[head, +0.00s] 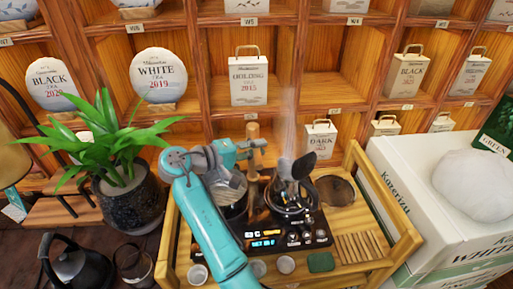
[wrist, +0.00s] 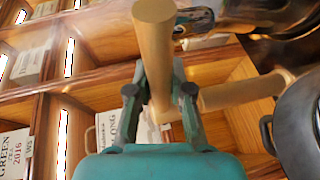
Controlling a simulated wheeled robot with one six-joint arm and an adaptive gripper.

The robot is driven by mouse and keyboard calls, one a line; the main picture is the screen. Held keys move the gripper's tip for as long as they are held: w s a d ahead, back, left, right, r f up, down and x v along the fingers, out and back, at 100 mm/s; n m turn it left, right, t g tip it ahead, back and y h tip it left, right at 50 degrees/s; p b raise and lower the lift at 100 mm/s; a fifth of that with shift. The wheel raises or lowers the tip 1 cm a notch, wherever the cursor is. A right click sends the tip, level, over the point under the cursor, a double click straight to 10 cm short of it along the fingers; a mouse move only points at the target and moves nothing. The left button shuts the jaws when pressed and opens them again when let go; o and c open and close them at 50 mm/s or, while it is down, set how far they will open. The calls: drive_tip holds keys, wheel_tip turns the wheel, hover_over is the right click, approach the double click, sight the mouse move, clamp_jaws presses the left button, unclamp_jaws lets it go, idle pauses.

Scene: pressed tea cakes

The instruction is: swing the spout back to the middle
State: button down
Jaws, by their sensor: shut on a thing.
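My gripper (head: 243,151) is at the back of the wooden tea tray (head: 397,250), at a light wooden handle (head: 253,132). In the wrist view my gripper (wrist: 160,95) has its two fingers closed on this upright round handle (wrist: 155,45). A wooden bar (wrist: 240,93) runs off to the right from behind the handle. A shiny metal part (wrist: 255,12) shows at the top of the wrist view; I cannot tell if it is the spout. My arm hides much of the left side of the stove (head: 315,236), so the spout's direction is unclear.
A dark kettle (head: 290,208) with steam above it stands on the stove, with a metal pot (head: 228,190) to its left. Small cups (head: 285,264) stand in front. A potted plant (head: 125,190) is left, a white box (head: 410,185) right, and shelves of tea behind.

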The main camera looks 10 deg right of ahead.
drive_tip(key=c, duration=1)
unclamp_jaws()
drive_tip(key=shift+c, duration=0.2)
drive_tip(key=v, duration=1.2)
drive_tip(key=shift+s, duration=0.1)
